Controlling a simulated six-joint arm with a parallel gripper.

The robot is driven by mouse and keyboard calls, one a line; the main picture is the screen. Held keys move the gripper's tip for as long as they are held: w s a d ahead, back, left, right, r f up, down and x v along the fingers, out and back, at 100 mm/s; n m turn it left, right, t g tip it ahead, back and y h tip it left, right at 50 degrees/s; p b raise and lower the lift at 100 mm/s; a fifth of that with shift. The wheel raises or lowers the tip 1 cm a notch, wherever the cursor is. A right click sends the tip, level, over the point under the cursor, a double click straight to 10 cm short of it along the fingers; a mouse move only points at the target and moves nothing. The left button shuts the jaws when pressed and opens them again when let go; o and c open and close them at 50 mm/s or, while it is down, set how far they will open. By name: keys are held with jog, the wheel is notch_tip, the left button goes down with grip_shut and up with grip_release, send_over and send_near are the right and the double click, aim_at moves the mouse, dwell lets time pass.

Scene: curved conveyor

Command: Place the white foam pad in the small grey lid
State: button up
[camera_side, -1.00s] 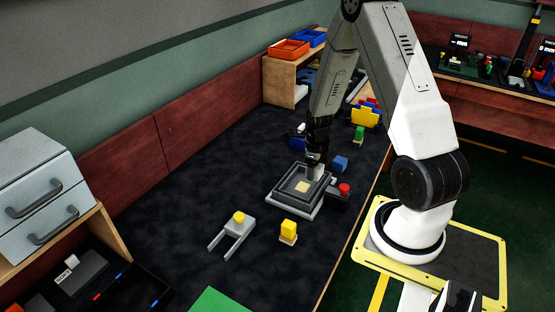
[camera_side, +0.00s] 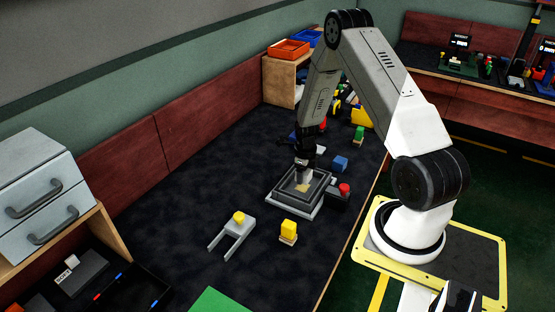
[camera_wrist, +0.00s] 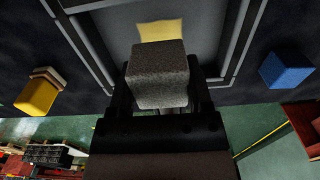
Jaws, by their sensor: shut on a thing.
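The foam pad (camera_wrist: 160,75) looks like a pale grey, speckled block in the wrist view. My gripper (camera_wrist: 158,98) is shut on it, and its near part lies between the dark fingers. In the side view, my gripper (camera_side: 304,163) points down over the square grey lid (camera_side: 286,206), with the pad (camera_side: 304,177) below the fingers. The lid has a raised rim and a yellow square (camera_side: 301,188) on its floor. The yellow square (camera_wrist: 161,30) shows just beyond the pad in the wrist view. I cannot tell whether the pad touches the floor.
A dark box with a red button (camera_side: 344,188) stands close at the lid's right. A blue block (camera_side: 340,163) is behind it. A yellow block (camera_side: 289,226) stands in front, and a grey fork-shaped piece (camera_side: 230,238) with a yellow knob lies front left.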

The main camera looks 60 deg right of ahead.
jog(key=shift+w+d+f, duration=0.1)
jog(key=shift+f, duration=1.55)
jog(key=shift+f, duration=0.15)
jog(key=o, duration=1.3)
jog(key=shift+o, duration=0.2)
jog(key=shift+r, duration=6.15)
